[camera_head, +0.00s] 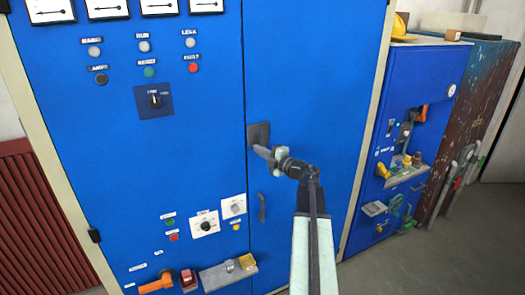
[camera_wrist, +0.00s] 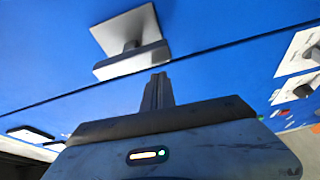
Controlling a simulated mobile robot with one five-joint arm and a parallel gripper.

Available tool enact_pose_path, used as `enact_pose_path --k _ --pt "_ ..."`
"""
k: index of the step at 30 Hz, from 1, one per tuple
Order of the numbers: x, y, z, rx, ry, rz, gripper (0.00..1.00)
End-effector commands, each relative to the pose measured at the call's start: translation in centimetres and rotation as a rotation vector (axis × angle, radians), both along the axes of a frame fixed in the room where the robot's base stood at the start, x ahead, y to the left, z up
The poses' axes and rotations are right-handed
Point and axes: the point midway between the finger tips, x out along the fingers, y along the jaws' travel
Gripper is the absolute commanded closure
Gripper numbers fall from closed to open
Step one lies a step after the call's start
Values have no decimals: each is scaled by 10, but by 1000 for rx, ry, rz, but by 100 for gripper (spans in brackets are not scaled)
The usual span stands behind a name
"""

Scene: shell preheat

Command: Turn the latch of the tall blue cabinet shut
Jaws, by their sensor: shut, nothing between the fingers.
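The tall blue cabinet (camera_head: 215,75) fills most of the head view, and its door seam runs down the middle. The latch's square grey plate (camera_head: 263,131) sits at the seam; it also shows in the wrist view (camera_wrist: 116,30). In the wrist view the latch's bar handle (camera_wrist: 130,64) stands off the plate, lying roughly along the seam. My gripper (camera_head: 258,150) is shut and empty, with its fingertips (camera_wrist: 157,78) right beside the bar's right end. I cannot tell whether they touch it. In the head view the gripper hides the bar.
A dark door handle (camera_head: 262,208) is below the latch. Knob boxes (camera_head: 205,224) and a shelf (camera_head: 228,274) with small fittings project from the cabinet's lower front. A second blue cabinet (camera_head: 415,75) with levers stands to the right. Grey floor (camera_head: 430,265) is clear at the lower right.

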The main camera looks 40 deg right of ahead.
Motion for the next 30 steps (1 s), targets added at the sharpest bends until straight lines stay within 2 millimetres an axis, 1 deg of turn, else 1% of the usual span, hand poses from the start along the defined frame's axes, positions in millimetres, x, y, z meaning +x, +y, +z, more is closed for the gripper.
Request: enact_pose_path --k 1,4,6,12,16,20,30 --pt "0 11 0 0 0 3 100" --pt "3 32 0 -1 0 4 100" --pt "-18 24 0 -1 0 -3 100" --pt "-67 19 0 0 0 -2 100" --pt "-89 16 0 0 0 -1 100" --pt "-96 15 0 0 0 1 100" --pt "-96 15 0 0 0 2 100"
